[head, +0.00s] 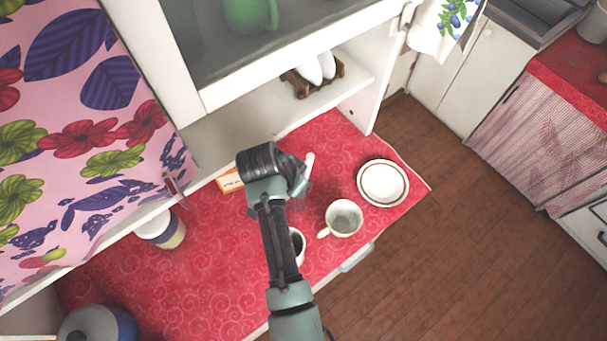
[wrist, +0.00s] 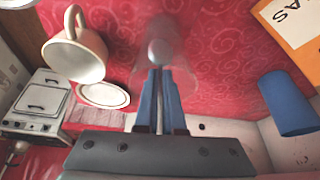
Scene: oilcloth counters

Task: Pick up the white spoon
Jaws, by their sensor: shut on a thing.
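The white spoon (wrist: 160,52) shows in the wrist view as a pale rounded end straight ahead of my fingers. My gripper (wrist: 160,98) is shut on it, with the two blue-grey fingers close together. In the head view a white end of the spoon (head: 310,159) sticks out beyond my gripper (head: 303,185), above the red counter. My wrist hides most of the spoon there. A faint see-through shape surrounds the spoon in the wrist view; I cannot tell whether it is a glass. The spoon's height above the counter is unclear.
A cream mug (head: 343,217) and white plates (head: 383,183) stand right of my arm. A dark-filled cup (head: 297,246) is partly hidden by it. A blue cup (wrist: 286,104) shows in the wrist view.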

